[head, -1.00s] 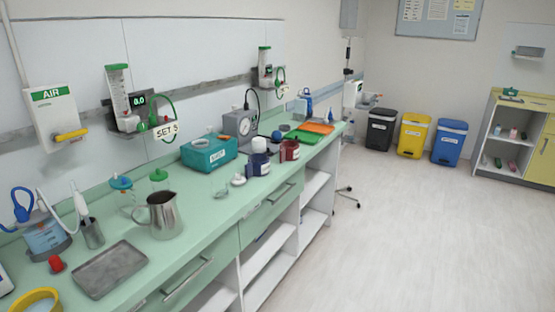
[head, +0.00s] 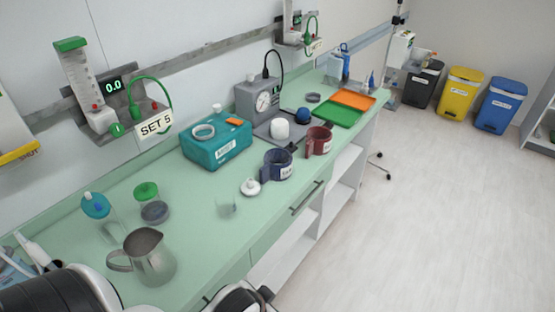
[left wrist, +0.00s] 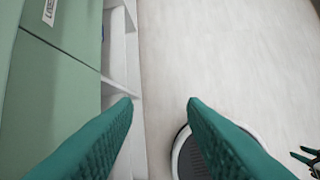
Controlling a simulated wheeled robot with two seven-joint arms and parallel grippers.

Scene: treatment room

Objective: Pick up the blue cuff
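The blue cuff (head: 277,165) is a dark blue rolled band with a white label. It stands on the green counter (head: 190,222), beside the similar red cuff (head: 319,142). My left gripper (left wrist: 161,102) shows in the left wrist view with its two teal fingers wide apart and nothing between them. It points down over the floor beside the counter front. The blue cuff is not seen in that view. In the head view only parts of my arm show at the bottom edge. A dark gripper-like part at the lower right of the left wrist view may be my right gripper; its state is unclear.
Near the cuffs are a white lidded pot (head: 250,187), a clear cup (head: 226,206), a teal box (head: 216,146) and a gauge unit (head: 259,98). A metal jug (head: 149,256) stands near my arm. Orange (head: 353,99) and green (head: 338,113) trays lie beyond. The floor at right is open.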

